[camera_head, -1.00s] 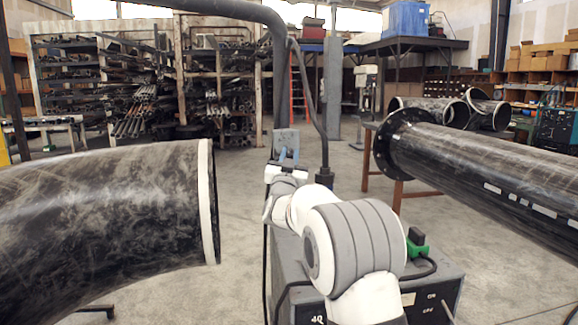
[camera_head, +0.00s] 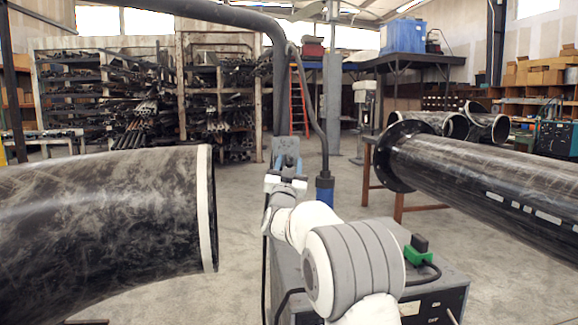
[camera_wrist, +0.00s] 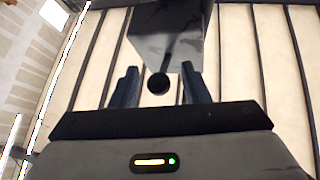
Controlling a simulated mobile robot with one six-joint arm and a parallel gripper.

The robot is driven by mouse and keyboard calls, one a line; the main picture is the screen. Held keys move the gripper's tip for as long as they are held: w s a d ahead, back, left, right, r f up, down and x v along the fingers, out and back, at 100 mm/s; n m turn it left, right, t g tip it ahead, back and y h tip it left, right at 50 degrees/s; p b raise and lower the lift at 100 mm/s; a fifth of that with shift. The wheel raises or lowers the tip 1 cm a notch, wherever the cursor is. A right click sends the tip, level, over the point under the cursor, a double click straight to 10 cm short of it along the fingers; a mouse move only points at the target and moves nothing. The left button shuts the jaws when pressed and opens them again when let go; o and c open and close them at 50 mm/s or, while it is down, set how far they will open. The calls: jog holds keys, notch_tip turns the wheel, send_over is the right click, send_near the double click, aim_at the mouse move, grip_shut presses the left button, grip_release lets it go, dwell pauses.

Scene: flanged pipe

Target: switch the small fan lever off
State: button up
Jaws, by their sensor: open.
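In the wrist view, a short dark lever with a round black knob (camera_wrist: 158,84) hangs from a grey box (camera_wrist: 172,42) above. My gripper (camera_wrist: 158,90) is open, with one blue finger on each side of the knob. I see gaps beside the knob; contact with the fingers does not show. In the head view, my gripper (camera_head: 286,162) is beside the dark upright post (camera_head: 280,95), near the picture's middle. The lever cannot be made out there. No fan shows clearly.
A large black pipe elbow (camera_head: 110,215) is at the left, and a flanged black pipe (camera_head: 480,170) lies at the right. A hose with a blue end (camera_head: 325,190) hangs right of my gripper. A grey machine (camera_head: 435,285) stands below my arm.

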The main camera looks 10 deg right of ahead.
jog(key=v, duration=0.8)
jog(key=shift+w+r, duration=0.1)
